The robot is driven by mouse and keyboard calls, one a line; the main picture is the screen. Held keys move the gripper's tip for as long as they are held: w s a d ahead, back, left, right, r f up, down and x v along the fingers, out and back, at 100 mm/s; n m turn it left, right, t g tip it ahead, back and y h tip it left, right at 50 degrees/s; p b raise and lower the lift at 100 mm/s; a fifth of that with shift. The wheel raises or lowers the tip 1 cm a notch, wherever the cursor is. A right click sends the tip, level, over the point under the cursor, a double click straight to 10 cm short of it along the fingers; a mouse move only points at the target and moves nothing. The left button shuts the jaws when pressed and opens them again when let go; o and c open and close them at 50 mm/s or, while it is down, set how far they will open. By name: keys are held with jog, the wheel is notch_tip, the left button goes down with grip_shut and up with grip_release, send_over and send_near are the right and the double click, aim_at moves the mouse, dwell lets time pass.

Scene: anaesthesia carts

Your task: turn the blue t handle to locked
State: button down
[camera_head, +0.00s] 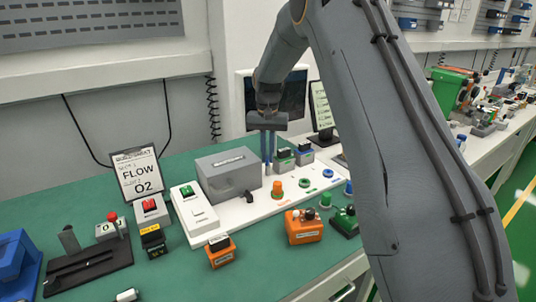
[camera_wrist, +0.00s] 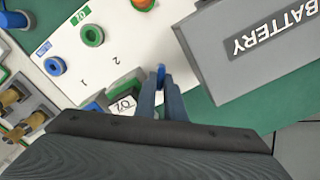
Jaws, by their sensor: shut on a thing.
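The blue T handle (camera_wrist: 161,74) shows as a small blue tip between my fingers in the wrist view; the rest of it is hidden. My gripper (camera_wrist: 163,92) is shut on it. In the head view my gripper (camera_head: 267,155) points down behind the grey box, and the handle cannot be made out clearly there. The handle's angle and any locked mark cannot be read.
A grey battery box (camera_head: 228,173) stands close to my gripper on the white panel (camera_head: 258,206). Small blocks with green and blue tops (camera_head: 285,160) stand just right of it. An orange knob (camera_head: 277,189) and coloured rings sit nearer. My arm covers the right side.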

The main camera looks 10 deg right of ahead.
aim_at(267, 157)
jog(key=n, duration=0.3)
jog(key=shift+a+n, duration=0.1)
jog(key=shift+n, duration=0.3)
jog(key=shift+r+n, duration=0.1)
jog(key=shift+n, duration=1.8)
jog(key=c, duration=1.8)
grip_release()
jog(key=shift+c, duration=0.2)
jog(key=shift+r+b, duration=0.85)
jog(key=shift+r, duration=3)
